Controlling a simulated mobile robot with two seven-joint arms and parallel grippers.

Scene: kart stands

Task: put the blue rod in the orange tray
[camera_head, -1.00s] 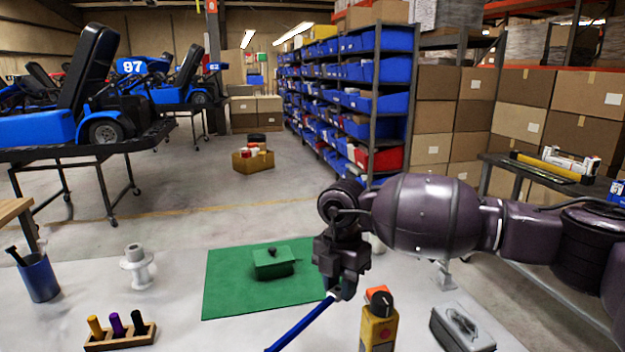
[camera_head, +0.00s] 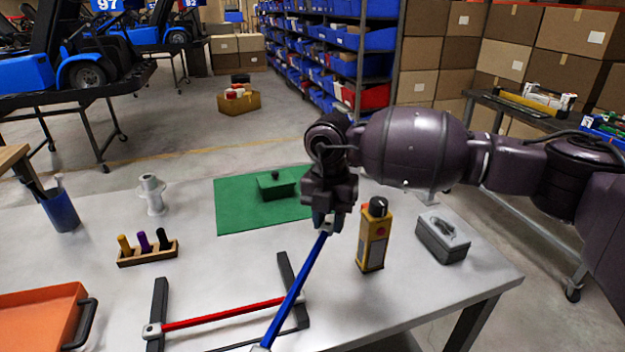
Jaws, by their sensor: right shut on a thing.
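My right gripper (camera_head: 328,226) is shut on the upper end of the blue rod (camera_head: 293,293). The rod slants down to the lower left, in front of a black frame (camera_head: 157,310) that carries a red rod (camera_head: 222,313). I cannot tell whether the rod's lower end touches the frame. The orange tray (camera_head: 38,322) is at the lower left, partly cut off by the picture edge, with a black handle on its right side. The part of the tray that shows is empty. My left gripper is not in view.
A yellow control box (camera_head: 373,236) stands close right of my gripper, with a grey case (camera_head: 442,238) farther right. A green mat (camera_head: 240,217) with a green box lies behind. A wooden peg block (camera_head: 149,253), white spool (camera_head: 152,195) and blue cup (camera_head: 60,209) stand left.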

